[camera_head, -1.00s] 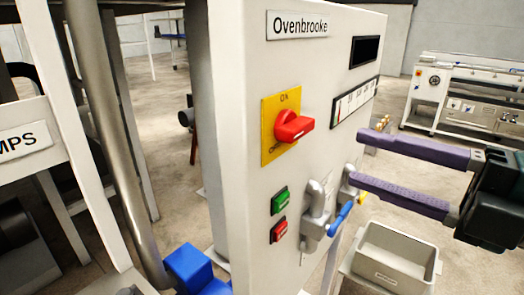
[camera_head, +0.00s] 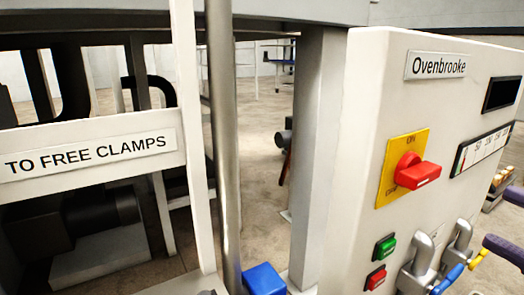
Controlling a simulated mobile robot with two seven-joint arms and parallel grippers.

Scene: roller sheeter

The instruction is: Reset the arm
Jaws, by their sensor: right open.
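The white control cabinet (camera_head: 350,180) labelled Ovenbrooke stands at the right. Its front has a red rotary switch (camera_head: 417,172) on a yellow plate (camera_head: 390,190), a green button (camera_head: 385,248) and a red button (camera_head: 376,278). Below are grey valve fittings with a blue lever (camera_head: 448,280) and a yellow lever (camera_head: 479,258). My right gripper (camera_head: 507,222) shows only as two purple fingertips at the right edge. They are apart, with nothing seen between them, and appear in front of the panel. My left gripper is out of view.
A white frame with a "TO FREE CLAMPS" sign (camera_head: 90,153) stands at the left. A grey metal pole (camera_head: 225,150) rises beside it. A blue block (camera_head: 264,279) is low at the bottom middle. Bare floor (camera_head: 262,190) shows between pole and cabinet.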

